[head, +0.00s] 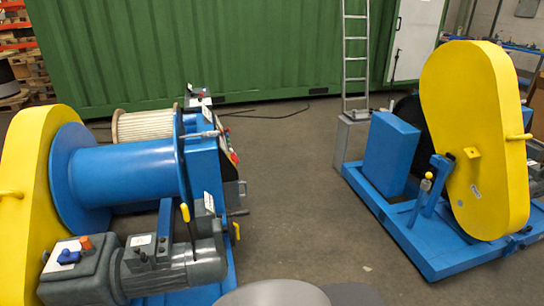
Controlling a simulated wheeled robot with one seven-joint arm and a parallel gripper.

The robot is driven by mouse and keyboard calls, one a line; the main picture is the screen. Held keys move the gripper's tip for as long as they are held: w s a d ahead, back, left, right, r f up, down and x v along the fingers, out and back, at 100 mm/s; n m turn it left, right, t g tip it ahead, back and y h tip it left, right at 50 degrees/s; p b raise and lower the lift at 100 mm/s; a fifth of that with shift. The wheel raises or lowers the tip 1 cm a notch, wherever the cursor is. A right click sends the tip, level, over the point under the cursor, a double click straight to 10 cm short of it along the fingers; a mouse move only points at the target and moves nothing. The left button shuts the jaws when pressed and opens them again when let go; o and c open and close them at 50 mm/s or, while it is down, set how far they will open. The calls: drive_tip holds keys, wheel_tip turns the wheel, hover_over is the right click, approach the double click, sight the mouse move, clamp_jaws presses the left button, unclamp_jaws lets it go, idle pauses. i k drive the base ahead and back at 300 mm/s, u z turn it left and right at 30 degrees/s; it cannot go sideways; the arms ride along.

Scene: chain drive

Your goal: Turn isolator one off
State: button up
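I cannot tell for sure which part is isolator one; no label is readable. Candidates sit on the left blue and yellow machine (120,174). A grey box (75,280) at its front has a blue knob (67,257) and an orange-red knob (86,242) on top. A sloped control panel (228,147) with small red and green parts is on its right side. A grey box (232,192) sits below that panel. White labels (209,202) are too small to read. My gripper is not in view.
A second blue and yellow machine (480,140) stands at right, with a yellow-topped lever (426,184). Open grey floor (290,200) lies between the machines. A ladder (355,50) and a green container (220,45) stand behind. Dark cables (275,114) lie on the floor.

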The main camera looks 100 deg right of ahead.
sight(236, 159)
drive_tip(key=k, duration=0.7)
drive_tip(key=z, duration=3.85)
drive_tip(key=i, duration=2.3)
drive_tip(key=u, duration=3.8)
